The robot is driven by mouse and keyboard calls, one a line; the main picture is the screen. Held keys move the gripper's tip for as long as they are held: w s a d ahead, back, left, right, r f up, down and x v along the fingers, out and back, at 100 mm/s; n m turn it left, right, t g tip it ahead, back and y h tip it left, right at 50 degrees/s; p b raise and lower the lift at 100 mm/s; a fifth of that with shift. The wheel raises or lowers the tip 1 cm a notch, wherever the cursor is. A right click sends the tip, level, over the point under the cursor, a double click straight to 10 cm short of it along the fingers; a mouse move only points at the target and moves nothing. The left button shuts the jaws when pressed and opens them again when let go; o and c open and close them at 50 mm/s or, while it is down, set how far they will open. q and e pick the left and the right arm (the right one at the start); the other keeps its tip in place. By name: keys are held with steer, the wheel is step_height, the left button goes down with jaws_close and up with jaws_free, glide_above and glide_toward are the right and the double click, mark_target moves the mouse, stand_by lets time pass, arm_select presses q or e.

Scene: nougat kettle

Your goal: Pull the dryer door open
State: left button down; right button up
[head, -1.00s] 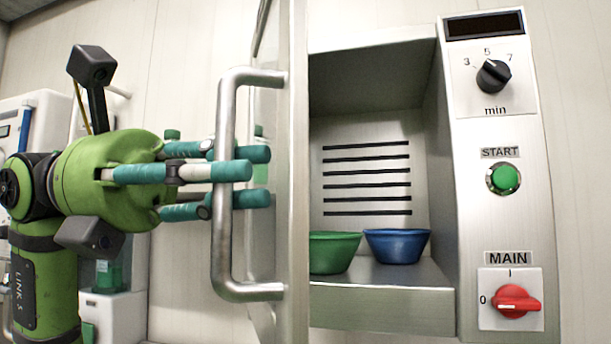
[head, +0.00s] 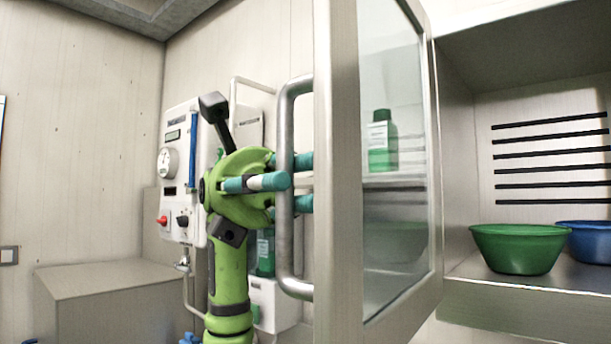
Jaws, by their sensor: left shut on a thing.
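The dryer door (head: 337,170) stands swung open, with its glass pane facing right. Its vertical metal bar handle (head: 285,215) is on the left side of the door. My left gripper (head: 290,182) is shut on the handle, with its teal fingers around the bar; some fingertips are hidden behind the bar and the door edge. The dryer chamber (head: 540,50) is open to view on the right, with dark slots in its back wall. My right gripper is not in view.
A green bowl (head: 518,248) and a blue bowl (head: 590,240) stand on the chamber floor. A white wall panel (head: 182,165) with a gauge and knobs is behind my left arm. A grey box-shaped unit (head: 100,305) stands at the lower left.

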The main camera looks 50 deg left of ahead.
arm_select(q)
steer(key=shift+f, duration=0.1)
steer(key=c, duration=1.1)
jaws_free()
steer(key=w+a, duration=0.2)
steer(key=a, duration=1)
steer(key=shift+w, duration=0.1)
